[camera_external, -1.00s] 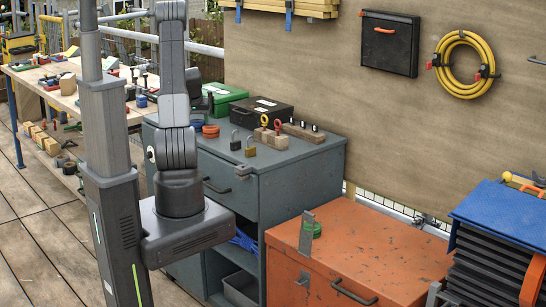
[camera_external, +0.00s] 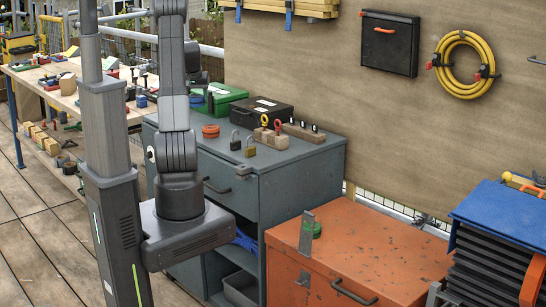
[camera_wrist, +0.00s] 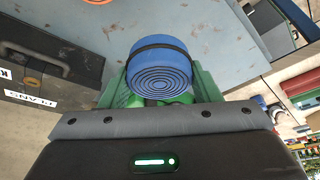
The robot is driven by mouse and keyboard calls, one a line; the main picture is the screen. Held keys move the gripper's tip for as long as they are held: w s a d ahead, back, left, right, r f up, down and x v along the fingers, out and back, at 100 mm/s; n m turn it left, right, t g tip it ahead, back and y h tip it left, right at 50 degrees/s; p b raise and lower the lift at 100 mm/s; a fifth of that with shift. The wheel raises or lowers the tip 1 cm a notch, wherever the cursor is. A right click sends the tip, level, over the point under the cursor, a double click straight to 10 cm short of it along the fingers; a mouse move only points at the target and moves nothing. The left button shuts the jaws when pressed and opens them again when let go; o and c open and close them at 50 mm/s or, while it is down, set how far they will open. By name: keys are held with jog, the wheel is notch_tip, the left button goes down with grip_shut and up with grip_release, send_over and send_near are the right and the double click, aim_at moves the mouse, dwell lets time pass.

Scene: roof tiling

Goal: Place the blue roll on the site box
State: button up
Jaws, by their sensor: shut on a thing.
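The blue roll (camera_wrist: 160,72) is held between the green fingers of my gripper (camera_wrist: 160,95) in the wrist view. Its ringed end faces the camera and a dark band runs around it. My gripper is shut on it, above the grey cabinet top. In the external view my arm hides the roll and most of the gripper. The orange metal chest, which looks like the site box (camera_external: 375,250), stands at the lower right.
The grey cabinet (camera_external: 300,155) carries an orange roll (camera_external: 211,131), padlocks (camera_external: 250,147), a green case (camera_external: 222,98) and a black case (camera_external: 262,111). A blue-topped stack (camera_external: 505,214) stands right of the chest. The middle and right of the chest lid are clear.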

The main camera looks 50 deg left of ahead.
notch_tip(320, 180, up, 5)
jog(key=shift+r, duration=0.15)
jog(key=w+d+m+t+h+b, duration=0.15)
jog(key=w+d+m+b, duration=0.25)
jog(key=w+d, duration=1)
jog(key=w+d+m+h+b, duration=0.2)
jog(key=w+d+m+b, duration=0.2)
jog(key=w+d, duration=1)
jog(key=m+g+h+b, duration=0.2)
jog(key=m+h+b, duration=0.1)
jog(key=m+b, duration=0.6)
send_over(389, 234)
jog(key=s+a+p, duration=0.1)
jog(key=shift+m+t, duration=0.25)
jog(key=shift+m, duration=0.25)
notch_tip(389, 234, down, 31)
jog(key=shift+s+f, duration=0.1)
jog(key=shift+f, duration=2.35)
jog(key=shift+f, duration=0.1)
